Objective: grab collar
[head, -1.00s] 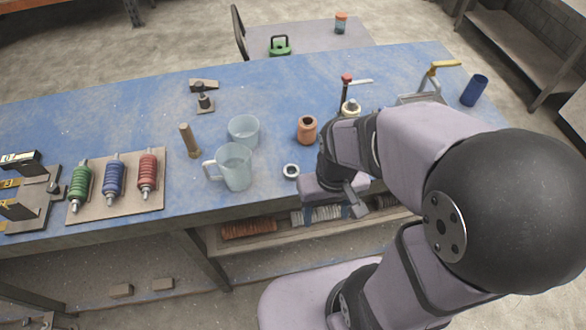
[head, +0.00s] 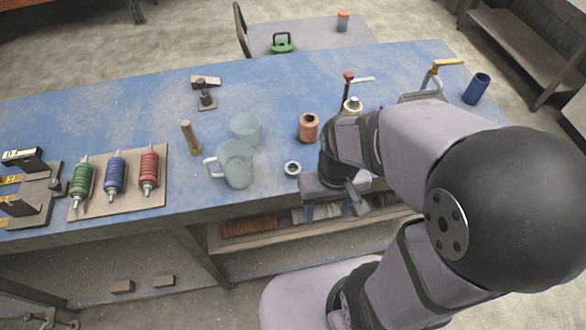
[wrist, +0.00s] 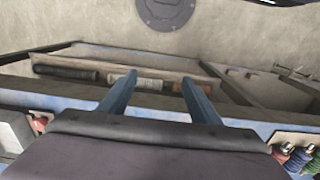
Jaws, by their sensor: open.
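A small pale metal ring with a dark hole, which looks like the collar (head: 292,168), lies flat on the blue bench near its front edge in the head view. My gripper (head: 332,213) is just to the right of the ring and hangs at the bench's front edge, with its fingers pointing down. In the wrist view, the two blue fingers of my gripper (wrist: 158,77) stand well apart with nothing between them. The ring is not visible in the wrist view.
A clear mug (head: 236,165) and a clear cup (head: 246,128) stand left of the ring. A copper-coloured cylinder (head: 309,127) stands behind it. A tan peg (head: 190,137) and a board with coloured coils (head: 118,205) are farther left. A shelf (head: 262,235) sits below the bench.

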